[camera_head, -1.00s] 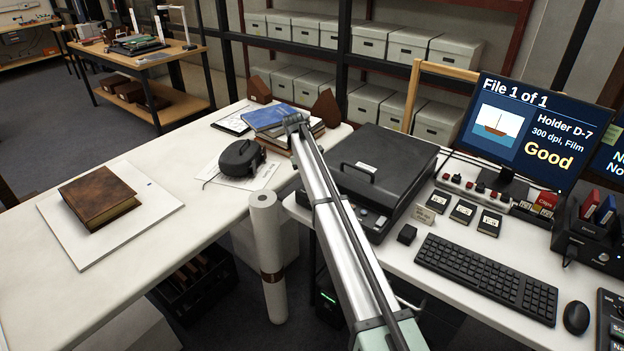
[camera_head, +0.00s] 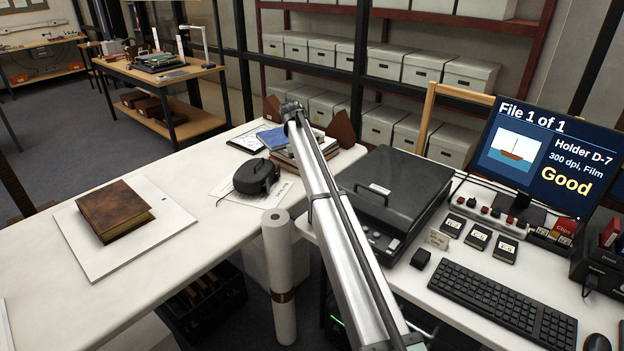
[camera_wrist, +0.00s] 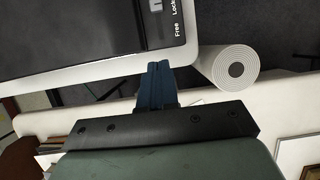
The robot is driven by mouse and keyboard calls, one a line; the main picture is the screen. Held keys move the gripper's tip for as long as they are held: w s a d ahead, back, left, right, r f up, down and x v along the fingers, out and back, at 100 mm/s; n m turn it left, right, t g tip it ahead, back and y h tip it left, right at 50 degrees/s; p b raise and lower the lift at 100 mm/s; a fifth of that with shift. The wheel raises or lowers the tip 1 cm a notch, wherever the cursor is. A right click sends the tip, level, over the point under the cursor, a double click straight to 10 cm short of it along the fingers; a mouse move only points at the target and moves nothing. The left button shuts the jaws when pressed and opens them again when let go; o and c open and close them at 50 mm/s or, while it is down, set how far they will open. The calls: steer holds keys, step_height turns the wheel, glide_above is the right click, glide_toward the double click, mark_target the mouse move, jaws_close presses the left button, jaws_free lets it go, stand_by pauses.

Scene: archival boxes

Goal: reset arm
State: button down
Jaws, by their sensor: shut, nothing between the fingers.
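My gripper (camera_wrist: 158,84) shows in the wrist view as two dark blue fingers closed together, with nothing between them. Its tips lie beside the pale edge of a dark device (camera_wrist: 95,35) marked "Free" and "Lock". The end of a paper roll (camera_wrist: 237,68) is to their right, apart from the fingers. In the head view my silver arm link rises from the bottom centre towards the stacked books (camera_head: 298,150). I cannot make out the fingers there.
A brown book (camera_head: 115,208) lies on a white board (camera_head: 80,242) on the left table. A black scanner (camera_head: 405,182), keyboard (camera_head: 498,305) and monitor (camera_head: 530,155) reading "Good" stand right of my arm. The upright paper roll (camera_head: 279,255) stands between the tables.

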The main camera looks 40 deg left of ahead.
stand_by(0.6)
steer(key=s+d+f+g+h, duration=0.1)
steer(key=s+d+f, duration=1.2)
steer(key=d+f, duration=0.25)
steer(key=s+d+f+g+h, duration=0.1)
steer(key=s+d+f+g, duration=0.1)
steer(key=s+d+f, duration=1.3)
steer(key=s+d+f+m+g+y, duration=0.1)
steer(key=d+f+m, duration=0.3)
steer(key=d, duration=0.8)
steer(key=d+f+m+g+y, duration=0.1)
steer(key=d+f+m, duration=0.1)
steer(key=d+f, duration=0.65)
steer(key=s+d+f+m+g+y, duration=0.1)
steer(key=d+f+m, duration=0.2)
steer(key=d, duration=1.1)
steer(key=s+d+f+m+y, duration=0.3)
steer(key=s+d+m, duration=0.6)
steer(key=s+d, duration=0.5)
steer(key=shift+s+d+f+g, duration=0.2)
steer(key=shift+d+f+g, duration=0.2)
steer(key=shift+d+f, duration=0.6)
steer(key=shift+d+r, duration=0.1)
steer(key=shift+r, duration=0.05)
